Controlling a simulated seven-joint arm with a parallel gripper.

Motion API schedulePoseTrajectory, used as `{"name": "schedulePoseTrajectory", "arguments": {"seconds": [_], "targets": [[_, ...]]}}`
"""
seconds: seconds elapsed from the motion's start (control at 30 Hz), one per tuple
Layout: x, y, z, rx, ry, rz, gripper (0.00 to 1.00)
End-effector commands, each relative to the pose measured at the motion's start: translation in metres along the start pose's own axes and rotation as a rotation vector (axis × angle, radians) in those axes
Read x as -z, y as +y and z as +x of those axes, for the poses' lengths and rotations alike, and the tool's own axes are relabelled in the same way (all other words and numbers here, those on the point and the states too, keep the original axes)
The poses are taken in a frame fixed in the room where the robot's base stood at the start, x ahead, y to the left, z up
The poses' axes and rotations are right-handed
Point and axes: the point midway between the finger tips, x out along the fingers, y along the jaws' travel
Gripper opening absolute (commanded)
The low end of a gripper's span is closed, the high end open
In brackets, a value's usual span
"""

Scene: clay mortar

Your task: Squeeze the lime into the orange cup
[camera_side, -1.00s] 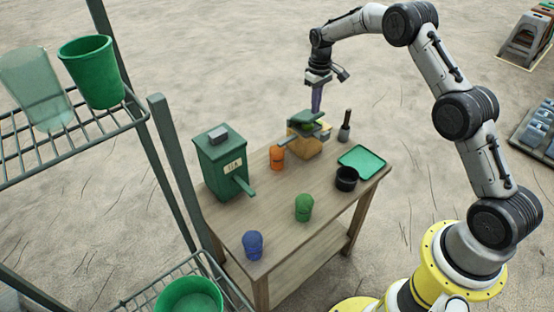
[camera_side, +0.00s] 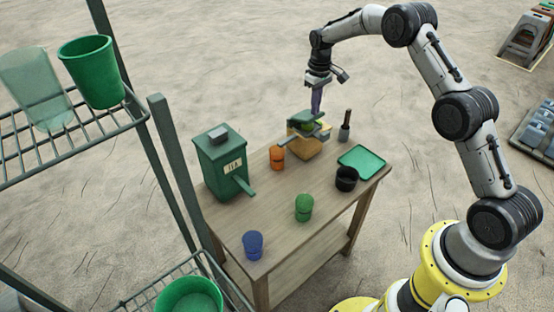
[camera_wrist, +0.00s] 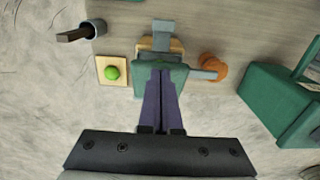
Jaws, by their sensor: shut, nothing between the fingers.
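The orange cup (camera_side: 277,158) stands on the table beside the press (camera_side: 298,118), just left of it. It shows in the wrist view (camera_wrist: 212,65) at the end of the press's spout. The press has a green top (camera_wrist: 178,76) and a pale wooden body (camera_side: 310,149). My gripper (camera_side: 316,110) points down with its purple fingers together and empty. Its tips (camera_wrist: 160,70) are over the green top; I cannot tell if they touch it. In the wrist view a bright green lime (camera_wrist: 112,73) sits on a square pale board (camera_wrist: 104,63) left of the press.
A green box dispenser (camera_side: 222,170) stands on the left of the table (camera_side: 285,222). A blue cup (camera_side: 253,246) and green cup (camera_side: 304,207) stand in front. A black bowl (camera_side: 346,179), green tray (camera_side: 362,161) and small pot with a handle (camera_side: 345,132) are at right.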

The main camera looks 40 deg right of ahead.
Motion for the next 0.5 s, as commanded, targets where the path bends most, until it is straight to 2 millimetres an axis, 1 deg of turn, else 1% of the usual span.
{"name": "schedulePoseTrajectory", "arguments": {"seconds": [0.3,0.5], "targets": [[-0.0001,0.0000,0.0078,0.000,0.000,0.000,0.00],[0.0000,0.0000,0.0095,0.000,0.000,0.000,0.00]]}}
